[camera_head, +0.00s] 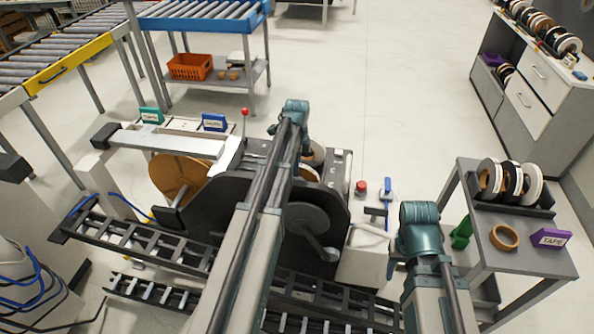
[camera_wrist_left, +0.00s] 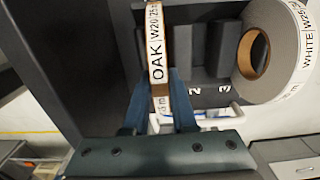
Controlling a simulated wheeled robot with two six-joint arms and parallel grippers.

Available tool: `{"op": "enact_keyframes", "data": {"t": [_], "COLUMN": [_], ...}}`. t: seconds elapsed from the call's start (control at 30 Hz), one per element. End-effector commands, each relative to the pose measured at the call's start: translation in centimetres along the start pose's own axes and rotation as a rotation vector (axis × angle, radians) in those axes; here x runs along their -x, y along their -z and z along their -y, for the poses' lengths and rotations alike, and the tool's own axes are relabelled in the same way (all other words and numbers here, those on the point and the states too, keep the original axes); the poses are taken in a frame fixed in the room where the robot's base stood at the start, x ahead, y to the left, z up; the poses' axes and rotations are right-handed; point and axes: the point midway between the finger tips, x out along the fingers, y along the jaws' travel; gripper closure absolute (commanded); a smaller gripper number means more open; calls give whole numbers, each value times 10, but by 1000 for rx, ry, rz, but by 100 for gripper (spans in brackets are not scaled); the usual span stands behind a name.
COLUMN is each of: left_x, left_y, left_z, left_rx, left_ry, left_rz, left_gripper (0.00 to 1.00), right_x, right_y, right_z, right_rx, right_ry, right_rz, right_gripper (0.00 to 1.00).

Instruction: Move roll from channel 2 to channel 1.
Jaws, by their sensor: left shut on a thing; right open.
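In the left wrist view, my left gripper (camera_wrist_left: 158,88) is shut on a narrow roll labelled OAK W20/25 (camera_wrist_left: 155,45), seen edge-on between the fingers. Beside it to the right is a dark holder (camera_wrist_left: 222,48) with slots and the channel numbers 2 and 3. No number 1 shows. The held roll's lower end is hidden, so I cannot tell whether it touches the holder. A wide roll labelled WHITE (camera_wrist_left: 280,50) stands at the right of the holder. In the head view, my left gripper (camera_head: 306,150) is over the dark machine (camera_head: 220,210), partly hidden by my arm. My right gripper (camera_head: 418,225) is empty.
A grey cart (camera_head: 520,262) at the right carries several upright rolls, a flat tan roll (camera_head: 504,237) and a purple TAPE block (camera_head: 551,238). A red button (camera_head: 361,187) stands right of the machine.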

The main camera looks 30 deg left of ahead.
Motion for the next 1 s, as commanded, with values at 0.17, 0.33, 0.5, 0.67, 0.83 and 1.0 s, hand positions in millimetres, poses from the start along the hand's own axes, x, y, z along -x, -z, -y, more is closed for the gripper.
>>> {"op": "enact_keyframes", "data": {"t": [0.17,0.33,0.5,0.67,0.83,1.0], "left_x": [0,-5,-5,-5,-5,-1], "left_y": [0,0,0,0,0,0], "left_z": [0,0,0,0,0,0], "left_rx": [0,0,0,0,0,0], "left_ry": [0,0,0,0,0,0], "left_rz": [0,0,0,0,0,0], "left_gripper": [100,100,57,45,45,45], "right_x": [0,-5,-5,-5,-5,-1], "right_y": [0,0,0,0,0,0], "right_z": [0,0,0,0,0,0], "right_rx": [0,0,0,0,0,0], "right_ry": [0,0,0,0,0,0], "right_rz": [0,0,0,0,0,0], "right_gripper": [50,50,50,50,50,50]}}
